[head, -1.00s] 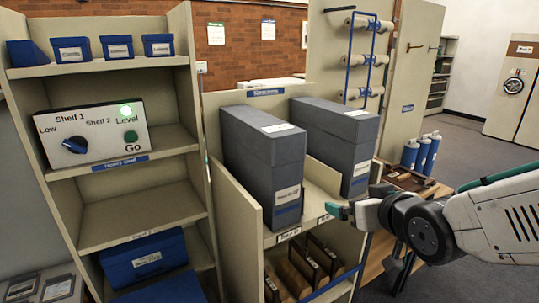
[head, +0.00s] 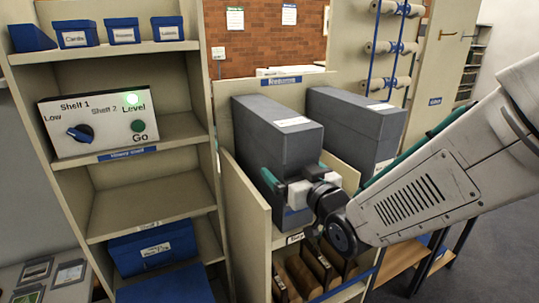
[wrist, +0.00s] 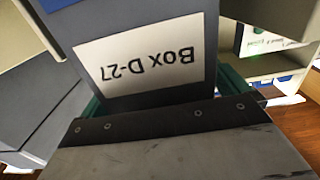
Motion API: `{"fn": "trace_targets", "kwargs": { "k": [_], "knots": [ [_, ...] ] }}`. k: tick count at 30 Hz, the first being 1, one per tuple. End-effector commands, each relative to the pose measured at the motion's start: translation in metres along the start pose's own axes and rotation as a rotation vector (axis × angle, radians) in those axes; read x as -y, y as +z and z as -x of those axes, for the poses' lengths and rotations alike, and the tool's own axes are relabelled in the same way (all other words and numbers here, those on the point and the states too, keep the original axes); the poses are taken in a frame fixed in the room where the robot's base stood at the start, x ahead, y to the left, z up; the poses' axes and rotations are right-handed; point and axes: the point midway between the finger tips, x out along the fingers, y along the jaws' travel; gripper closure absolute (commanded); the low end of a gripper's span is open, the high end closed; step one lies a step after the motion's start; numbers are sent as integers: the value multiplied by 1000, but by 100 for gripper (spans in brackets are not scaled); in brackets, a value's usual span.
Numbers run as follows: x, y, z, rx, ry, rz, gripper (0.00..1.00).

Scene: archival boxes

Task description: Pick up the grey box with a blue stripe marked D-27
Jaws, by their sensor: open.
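The grey box marked D-27 (head: 300,150) stands upright in the left bay of the open shelf unit. In the wrist view its white label (wrist: 150,60) reads "Box D-27" upside down, and part of its blue stripe (wrist: 55,4) shows at the top edge. My gripper (head: 286,188) is at the front of this box, low down, and hides its label in the head view. It is open. In the wrist view its green fingers (wrist: 162,98) show on either side of the box's front end. I cannot tell whether they touch it.
A second grey box (head: 385,135) stands close on the right. A panel rises left of the box. Brown folders (head: 305,275) sit below. A control panel (head: 98,122) with a knob and a green light is on the left shelves, with blue boxes above and below.

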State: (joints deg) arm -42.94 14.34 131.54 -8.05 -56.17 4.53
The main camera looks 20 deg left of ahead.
Motion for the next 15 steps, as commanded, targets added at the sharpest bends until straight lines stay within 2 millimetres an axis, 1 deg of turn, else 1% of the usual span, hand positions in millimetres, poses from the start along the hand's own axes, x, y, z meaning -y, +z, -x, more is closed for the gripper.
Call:
{"fn": "trace_targets", "kwargs": {
  "k": [1,3,10,11,12,14,15],
  "knots": [
    [0,0,-6,0,0,0,0],
    [0,0,-10,0,1,0,0],
    [-2,0,-11,0,2,0,0],
    [-2,0,-11,0,2,0,3],
    [-2,0,-11,0,2,0,14],
    [-2,0,-11,0,2,0,31],
    [-2,0,-11,0,2,0,42]
  ]
}}
